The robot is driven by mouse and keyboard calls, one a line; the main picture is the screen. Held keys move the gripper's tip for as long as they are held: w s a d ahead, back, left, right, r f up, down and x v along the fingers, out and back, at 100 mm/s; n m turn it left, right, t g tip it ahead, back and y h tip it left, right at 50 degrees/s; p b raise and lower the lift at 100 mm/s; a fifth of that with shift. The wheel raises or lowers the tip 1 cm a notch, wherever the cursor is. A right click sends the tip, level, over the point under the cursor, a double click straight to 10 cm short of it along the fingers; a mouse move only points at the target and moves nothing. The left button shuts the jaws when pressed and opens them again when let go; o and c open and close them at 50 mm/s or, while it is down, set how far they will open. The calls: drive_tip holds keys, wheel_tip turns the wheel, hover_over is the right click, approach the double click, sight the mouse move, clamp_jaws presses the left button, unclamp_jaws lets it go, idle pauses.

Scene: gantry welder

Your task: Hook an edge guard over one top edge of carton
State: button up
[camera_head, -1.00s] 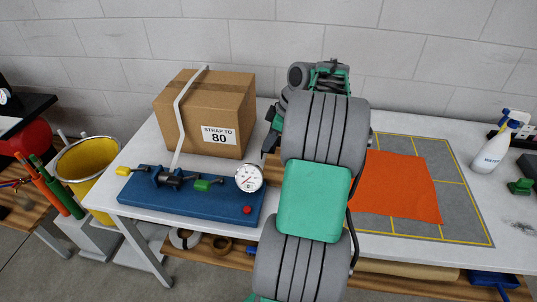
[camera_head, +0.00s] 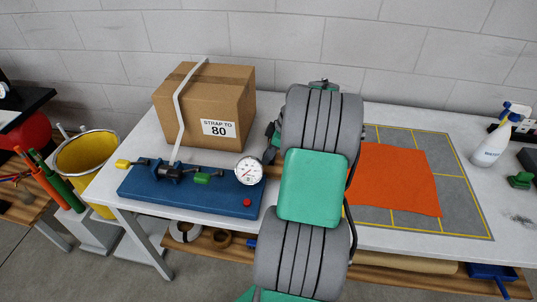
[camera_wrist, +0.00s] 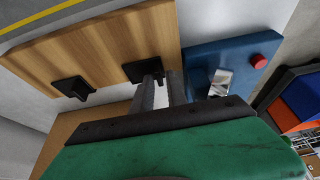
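The brown carton (camera_head: 225,95), labelled "STRAP TO 80", stands on the bench at the back left in the head view. A white strap runs over its top and down its front. A brown surface at the lower left of the wrist view, probably the carton (camera_wrist: 75,123), is partly covered by my gripper. Two black edge guards, one (camera_wrist: 72,88) and another (camera_wrist: 138,70), sit on a wooden board. My gripper (camera_wrist: 160,77) has its fingers apart at the second guard, whose dark end shows between the fingertips. Contact is unclear. My arm hides the fingers in the head view.
A blue strapping tool base (camera_head: 185,197) with gauge (camera_head: 249,170) and red button lies before the carton. The wooden board (camera_wrist: 105,50) is beside it. An orange sheet (camera_head: 400,180) lies on the grey mat (camera_head: 465,225) at right. A spray bottle (camera_head: 495,140) stands farther right.

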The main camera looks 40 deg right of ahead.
drive_tip(key=shift+o, duration=0.8)
drive_tip(key=shift+r+p, duration=0.15)
drive_tip(key=shift+p, duration=0.15)
